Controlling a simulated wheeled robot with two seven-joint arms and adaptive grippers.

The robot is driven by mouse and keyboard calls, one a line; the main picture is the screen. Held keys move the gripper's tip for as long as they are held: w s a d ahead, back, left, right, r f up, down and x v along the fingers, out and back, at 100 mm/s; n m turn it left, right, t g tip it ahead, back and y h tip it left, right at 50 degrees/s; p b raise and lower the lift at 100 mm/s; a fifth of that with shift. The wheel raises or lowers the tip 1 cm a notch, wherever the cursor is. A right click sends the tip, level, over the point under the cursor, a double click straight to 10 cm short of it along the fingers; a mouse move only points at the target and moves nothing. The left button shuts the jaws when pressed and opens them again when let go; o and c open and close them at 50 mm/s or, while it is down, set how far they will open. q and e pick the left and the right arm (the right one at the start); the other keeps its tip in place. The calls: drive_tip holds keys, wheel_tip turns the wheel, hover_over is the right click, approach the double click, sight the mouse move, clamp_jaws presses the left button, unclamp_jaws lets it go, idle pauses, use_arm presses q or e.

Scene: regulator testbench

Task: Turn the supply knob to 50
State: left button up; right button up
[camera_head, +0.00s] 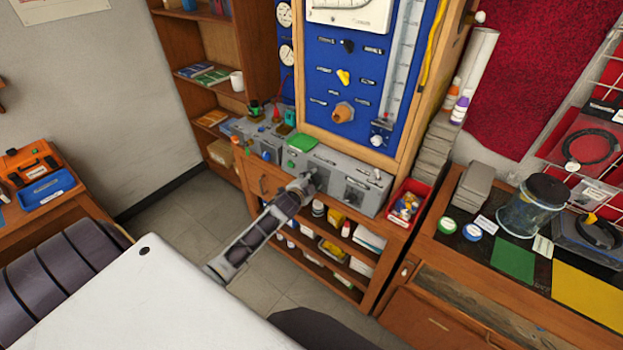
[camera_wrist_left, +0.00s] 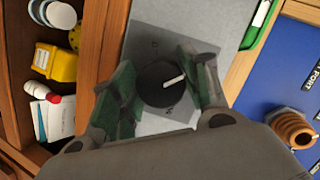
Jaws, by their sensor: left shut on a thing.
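The supply knob (camera_wrist_left: 158,86) is a round black knob with a white pointer line, on a grey plate, seen in the left wrist view. Its pointer is aimed to the right and slightly up in that view. My left gripper (camera_wrist_left: 163,82) has its green-padded fingers on either side of the knob, shut on it. In the head view my left gripper (camera_head: 305,187) is at the front of the grey control box (camera_head: 345,168), hiding the knob. I cannot read any scale or the value 50. My right gripper is not in view.
The blue panel (camera_head: 325,66) with a brass-coloured fitting (camera_head: 343,112) rises behind the box. A red bin (camera_head: 405,205) stands right of it. Shelves with bottles and boxes (camera_head: 330,250) lie below. A side bench (camera_head: 455,250) holds a glass jar (camera_head: 530,208).

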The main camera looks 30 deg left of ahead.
use_arm(q)
drive_tip(key=shift+n, duration=0.6)
drive_tip(key=shift+n+g+h, duration=0.3)
drive_tip(key=shift+n, duration=0.4)
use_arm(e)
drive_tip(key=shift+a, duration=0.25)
use_arm(q)
drive_tip(key=shift+f, duration=0.1)
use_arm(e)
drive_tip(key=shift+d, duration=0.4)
use_arm(q)
drive_tip(key=o, duration=1)
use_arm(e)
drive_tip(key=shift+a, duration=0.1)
